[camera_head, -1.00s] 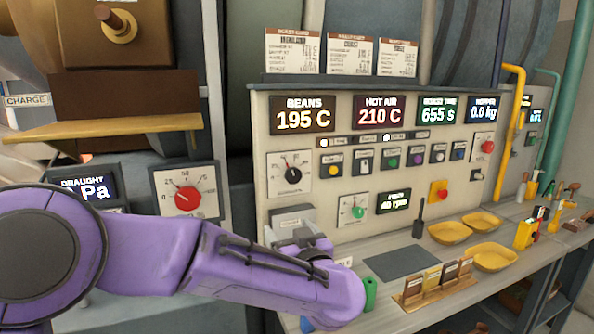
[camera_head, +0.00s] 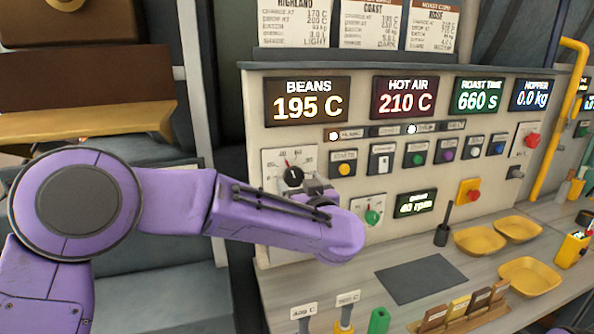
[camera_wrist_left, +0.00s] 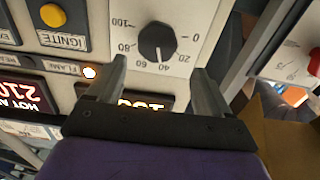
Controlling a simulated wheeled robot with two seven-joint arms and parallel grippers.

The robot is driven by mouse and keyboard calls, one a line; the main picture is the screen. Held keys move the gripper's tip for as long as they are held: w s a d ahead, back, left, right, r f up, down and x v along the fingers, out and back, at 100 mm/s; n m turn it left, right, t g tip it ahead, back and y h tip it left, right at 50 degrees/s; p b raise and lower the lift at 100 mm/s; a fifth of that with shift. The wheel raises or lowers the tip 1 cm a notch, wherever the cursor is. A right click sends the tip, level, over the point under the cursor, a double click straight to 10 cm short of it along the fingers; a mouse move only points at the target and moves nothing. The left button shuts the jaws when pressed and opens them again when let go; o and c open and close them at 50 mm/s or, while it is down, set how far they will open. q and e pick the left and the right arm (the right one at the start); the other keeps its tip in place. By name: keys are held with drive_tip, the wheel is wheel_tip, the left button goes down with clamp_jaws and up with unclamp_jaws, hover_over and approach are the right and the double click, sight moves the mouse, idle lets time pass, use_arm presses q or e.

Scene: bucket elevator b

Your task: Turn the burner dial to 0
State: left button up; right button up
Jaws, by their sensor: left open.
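The burner dial (camera_head: 292,176) is a black round knob on a white scale plate, on the panel below the BEANS display. In the left wrist view the dial (camera_wrist_left: 157,42) appears upside down, its white pointer line at about the 50 region between 40 and 60. My left gripper (camera_wrist_left: 160,70) is open, its two fingers apart on either side below the knob in that view, with nothing between them. In the head view my left gripper (camera_head: 316,190) is just right of and below the dial, partly hidden by its own wrist. My right gripper is not in view.
A yellow ignite button (camera_head: 344,170) is just right of the dial. Yellow trays (camera_head: 480,240), a dark mat (camera_head: 415,278) and a card holder (camera_head: 465,306) are on the counter.

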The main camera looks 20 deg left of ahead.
sight(295, 176)
use_arm(q)
drive_tip(key=x, duration=0.3)
drive_tip(key=f+p+x, duration=0.1)
drive_tip(key=x, duration=0.1)
drive_tip(key=shift+w, duration=0.5)
drive_tip(key=shift+w+f, duration=0.15)
drive_tip(key=shift+w, duration=0.15)
drive_tip(key=shift+s+d+r, duration=0.1)
drive_tip(key=shift+s+r, duration=0.15)
drive_tip(key=shift+s, duration=0.15)
drive_tip(key=shift+s+r, duration=0.1)
drive_tip(key=shift+s, duration=0.05)
drive_tip(key=shift+c, duration=0.9)
drive_tip(key=c, duration=0.8)
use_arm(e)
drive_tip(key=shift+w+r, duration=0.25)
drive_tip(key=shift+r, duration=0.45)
